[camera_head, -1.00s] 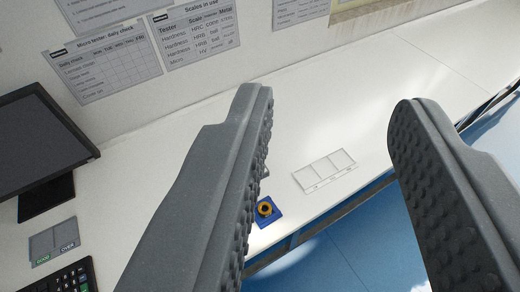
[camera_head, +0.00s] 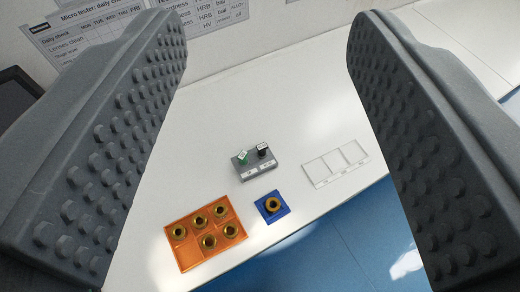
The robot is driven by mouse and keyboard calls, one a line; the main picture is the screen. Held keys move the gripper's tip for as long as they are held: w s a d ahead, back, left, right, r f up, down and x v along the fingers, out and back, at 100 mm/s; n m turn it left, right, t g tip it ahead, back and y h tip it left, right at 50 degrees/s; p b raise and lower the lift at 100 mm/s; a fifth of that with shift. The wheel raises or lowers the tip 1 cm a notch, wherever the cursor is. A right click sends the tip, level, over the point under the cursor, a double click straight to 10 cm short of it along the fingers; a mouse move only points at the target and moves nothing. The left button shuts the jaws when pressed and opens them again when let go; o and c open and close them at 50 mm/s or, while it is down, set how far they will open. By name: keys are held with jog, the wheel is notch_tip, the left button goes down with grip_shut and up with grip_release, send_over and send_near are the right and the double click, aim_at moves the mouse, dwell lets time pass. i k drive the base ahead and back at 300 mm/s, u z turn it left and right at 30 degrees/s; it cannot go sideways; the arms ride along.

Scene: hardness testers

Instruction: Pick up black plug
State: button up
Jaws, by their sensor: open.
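The black plug (camera_head: 263,150) stands in the right part of a small grey holder (camera_head: 259,172) on the white bench. A green plug (camera_head: 242,157) stands to its left in the same holder. My gripper (camera_head: 268,45) is open and empty, with its two studded grey fingers wide apart at the left and right of the picture. The holder lies between the fingers in the picture, farther away and lower down. Nothing touches the fingers.
An orange tray (camera_head: 188,261) with several brass rings lies at the bench's front. A blue block (camera_head: 283,215) with a brass ring is beside it. A white three-part tray (camera_head: 318,176) lies to the right. A dark monitor (camera_head: 15,95) edges in at left. Bench behind the holder is clear.

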aim_at(262, 154)
jog(key=k, duration=1.25)
jog(key=z, duration=0.35)
jog(key=i, duration=0.7)
jog(key=u, duration=0.35)
